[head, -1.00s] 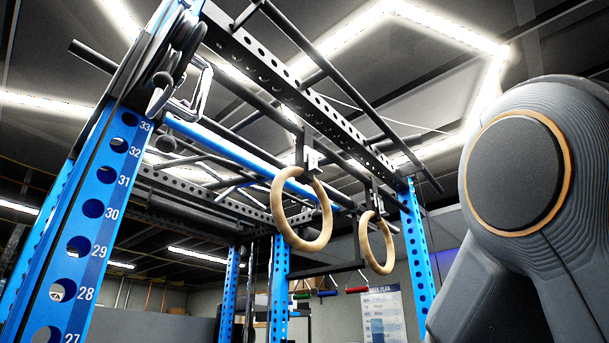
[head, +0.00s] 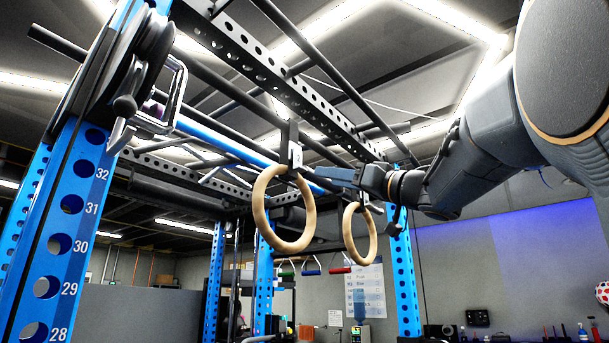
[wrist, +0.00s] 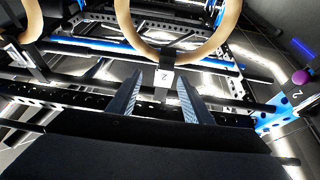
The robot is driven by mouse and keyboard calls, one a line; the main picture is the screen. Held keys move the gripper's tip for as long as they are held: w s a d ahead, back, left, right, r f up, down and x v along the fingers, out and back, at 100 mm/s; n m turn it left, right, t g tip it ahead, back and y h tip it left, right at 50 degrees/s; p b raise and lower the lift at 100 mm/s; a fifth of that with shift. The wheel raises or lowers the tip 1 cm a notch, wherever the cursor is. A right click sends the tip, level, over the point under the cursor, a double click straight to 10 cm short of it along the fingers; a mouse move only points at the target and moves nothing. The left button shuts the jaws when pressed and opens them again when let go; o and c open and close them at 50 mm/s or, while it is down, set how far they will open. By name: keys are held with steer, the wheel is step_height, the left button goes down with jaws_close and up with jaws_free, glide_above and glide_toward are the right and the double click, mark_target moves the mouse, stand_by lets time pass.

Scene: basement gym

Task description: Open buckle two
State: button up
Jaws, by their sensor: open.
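A white buckle marked 2 (wrist: 165,78) sits on the dark strap above a wooden ring (wrist: 178,45). It appears to be the buckle (head: 296,157) over the left ring (head: 284,210) in the head view. My gripper (wrist: 161,77) is open and empty, its two fingers spread either side of the buckle in the picture. I cannot tell whether they touch it. In the head view my gripper (head: 325,177) points left towards this buckle, with a gap between. The right ring (head: 360,234) hangs close to my gripper, which partly hides its strap.
A blue rack upright (head: 62,220) with numbered holes stands at the left, with a pulley and handle at its top. Another upright (head: 403,270) stands right of the rings. Dark bars cross overhead. The second ring (wrist: 22,20) is close at the left in the wrist view.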

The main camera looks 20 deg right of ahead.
mark_target(304, 168)
steer(key=shift+n+g+y, duration=0.3)
steer(key=p+x, duration=0.1)
steer(key=x, duration=0.1)
steer(key=p+x, duration=0.1)
steer(key=x, duration=0.2)
steer(key=s+r+p+x, duration=0.1)
steer(key=x, duration=0.1)
steer(key=shift+w+a+r, duration=0.1)
steer(key=shift+w+a, duration=0.25)
steer(key=shift+a, duration=0.2)
steer(key=c, duration=1.1)
